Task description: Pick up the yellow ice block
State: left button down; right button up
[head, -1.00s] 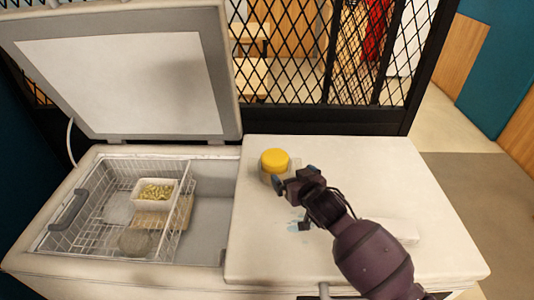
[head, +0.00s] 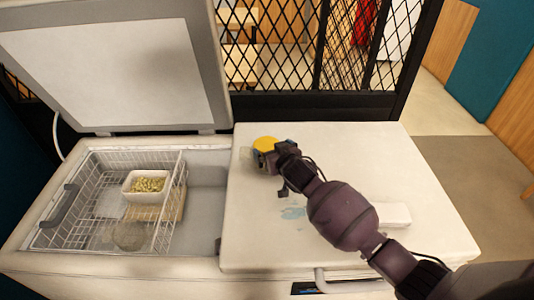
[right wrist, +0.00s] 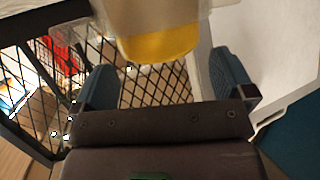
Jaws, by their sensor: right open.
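The yellow block (head: 266,144) shows as a round yellow top on a pale, see-through body. It stands on the closed white right half of the freezer top, near its back left corner. My right gripper (head: 274,156) is at its near right side and partly covers it. In the right wrist view, the yellow part (right wrist: 160,45) lies between the two blue fingers (right wrist: 163,68) from side to side, just ahead of their tips. The fingers are apart, and I cannot tell whether either touches it. My left gripper is not in view.
The freezer's left half is open, its lid (head: 110,75) raised. A wire basket (head: 75,215) inside holds a white tub of pale green beans (head: 148,184) and a round clear container (head: 130,236). A small white slab (head: 396,215) lies right of my arm. Black mesh (head: 300,60) stands behind.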

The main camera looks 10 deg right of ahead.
aim_at(269, 146)
jog(key=shift+x, duration=1.75)
jog(key=shift+c, duration=0.5)
jog(key=c, duration=0.8)
